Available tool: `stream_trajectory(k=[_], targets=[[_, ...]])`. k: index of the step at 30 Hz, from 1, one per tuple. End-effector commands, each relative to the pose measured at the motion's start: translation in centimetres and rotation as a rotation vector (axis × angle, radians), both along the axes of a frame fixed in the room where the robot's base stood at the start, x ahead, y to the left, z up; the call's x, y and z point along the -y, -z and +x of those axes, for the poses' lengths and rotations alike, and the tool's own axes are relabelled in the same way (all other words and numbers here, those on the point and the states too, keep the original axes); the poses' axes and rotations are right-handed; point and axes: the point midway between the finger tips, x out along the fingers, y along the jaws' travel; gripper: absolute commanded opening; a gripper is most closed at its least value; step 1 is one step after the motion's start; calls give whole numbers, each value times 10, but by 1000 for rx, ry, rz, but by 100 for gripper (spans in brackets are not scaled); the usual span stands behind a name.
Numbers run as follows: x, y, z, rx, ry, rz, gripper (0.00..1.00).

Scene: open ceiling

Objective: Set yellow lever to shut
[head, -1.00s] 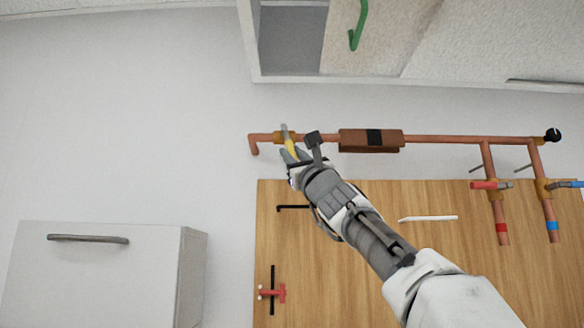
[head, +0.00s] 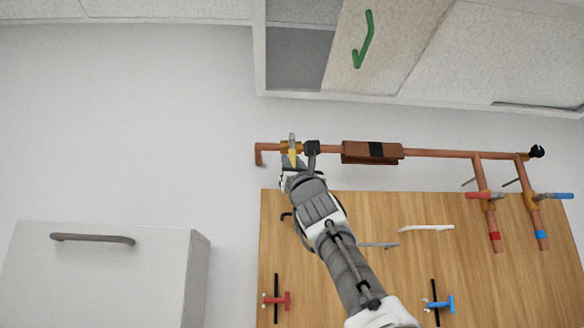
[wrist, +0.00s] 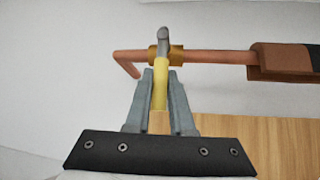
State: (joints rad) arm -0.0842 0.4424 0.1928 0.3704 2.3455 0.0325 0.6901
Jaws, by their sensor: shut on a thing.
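The yellow lever (head: 292,156) is on a brass valve body (head: 285,147) near the left end of a horizontal copper pipe. In the wrist view the yellow lever (wrist: 160,88) hangs down from the brass fitting (wrist: 174,55), roughly across the pipe, with a grey upper end. My gripper (wrist: 161,95) is shut on the yellow lever, one finger on each side of it. In the head view my gripper (head: 292,168) reaches up to the lever from below and hides its lower end.
A brown block (head: 372,152) sits on the copper pipe (head: 440,153) to the right. Red (head: 482,195) and blue (head: 553,196) levers are farther right. A wooden board (head: 400,270) is below, a white cabinet (head: 100,280) lower left, and an open overhead cabinet with a green handle (head: 364,40) above.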

Motion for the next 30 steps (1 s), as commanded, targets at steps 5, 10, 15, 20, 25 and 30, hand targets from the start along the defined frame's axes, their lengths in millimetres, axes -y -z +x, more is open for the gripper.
stream_trajectory(k=[5,10,15,20,25,30], targets=[[-1,1,-2,2,-1,18,0],[-1,3,-1,-2,-2,25,0],[-1,3,0,-4,-2,26,0],[-2,4,1,-5,-2,26,0],[-2,4,1,-5,-1,25,46],[-1,3,0,-4,-1,24,51]])
